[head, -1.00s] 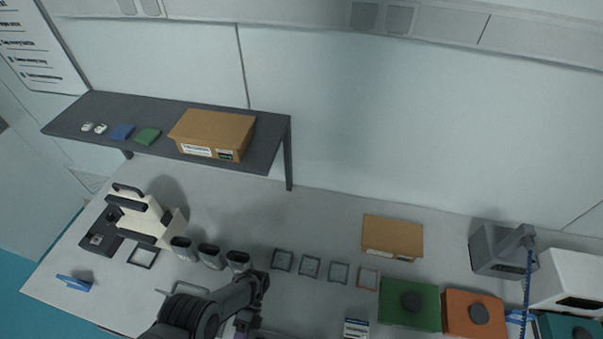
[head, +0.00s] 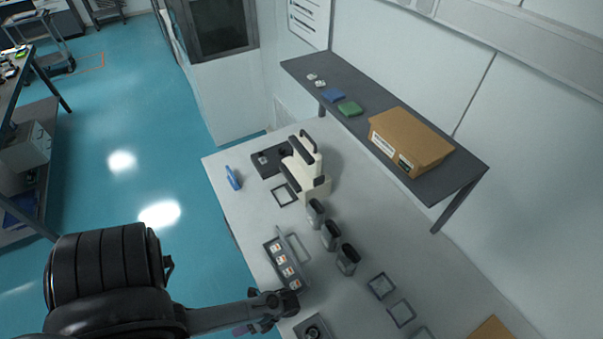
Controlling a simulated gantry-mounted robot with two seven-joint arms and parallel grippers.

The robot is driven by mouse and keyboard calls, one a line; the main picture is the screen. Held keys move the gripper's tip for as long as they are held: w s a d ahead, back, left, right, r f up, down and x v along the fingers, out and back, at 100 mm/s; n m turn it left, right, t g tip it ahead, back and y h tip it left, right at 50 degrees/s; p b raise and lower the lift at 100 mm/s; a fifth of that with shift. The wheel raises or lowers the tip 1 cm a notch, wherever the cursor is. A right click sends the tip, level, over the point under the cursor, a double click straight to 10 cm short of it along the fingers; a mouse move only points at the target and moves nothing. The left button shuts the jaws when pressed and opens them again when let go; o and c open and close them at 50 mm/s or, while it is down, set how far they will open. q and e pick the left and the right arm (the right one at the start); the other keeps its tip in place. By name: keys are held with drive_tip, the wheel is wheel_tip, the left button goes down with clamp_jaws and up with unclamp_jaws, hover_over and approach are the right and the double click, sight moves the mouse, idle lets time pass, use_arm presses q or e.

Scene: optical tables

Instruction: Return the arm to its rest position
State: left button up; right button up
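My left arm comes in from the lower left of the head view, with its large black joint over the floor beside the table. My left gripper (head: 272,309) is at the near edge of the light table (head: 345,290), just below a dark tray with several small blocks (head: 283,266). It is small and dark here, and I cannot tell whether its fingers are apart or hold anything. My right arm and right gripper are not in view.
Several dark-topped grey holders (head: 331,236) stand in a row beyond the tray. A cream device (head: 303,168) is behind them. A raised dark shelf (head: 364,128) carries a cardboard box (head: 410,139). Blue floor (head: 130,190) to the left is open.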

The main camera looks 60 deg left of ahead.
use_arm(q)
drive_tip(key=w+d+r+n+t, duration=0.2)
drive_tip(key=w+r+n+t, duration=0.2)
drive_tip(key=r, duration=0.5)
drive_tip(key=w+d+r+n+t+h, duration=0.1)
drive_tip(key=w+d+r+n+t, duration=0.2)
drive_tip(key=w+r, duration=0.6)
drive_tip(key=w+d+r+n+t, duration=0.2)
drive_tip(key=w+r+n+t, duration=0.2)
drive_tip(key=r, duration=0.6)
drive_tip(key=shift+w+d+r+n+t+h, duration=0.3)
drive_tip(key=shift+w+t, duration=1.1)
drive_tip(key=shift+t, duration=0.3)
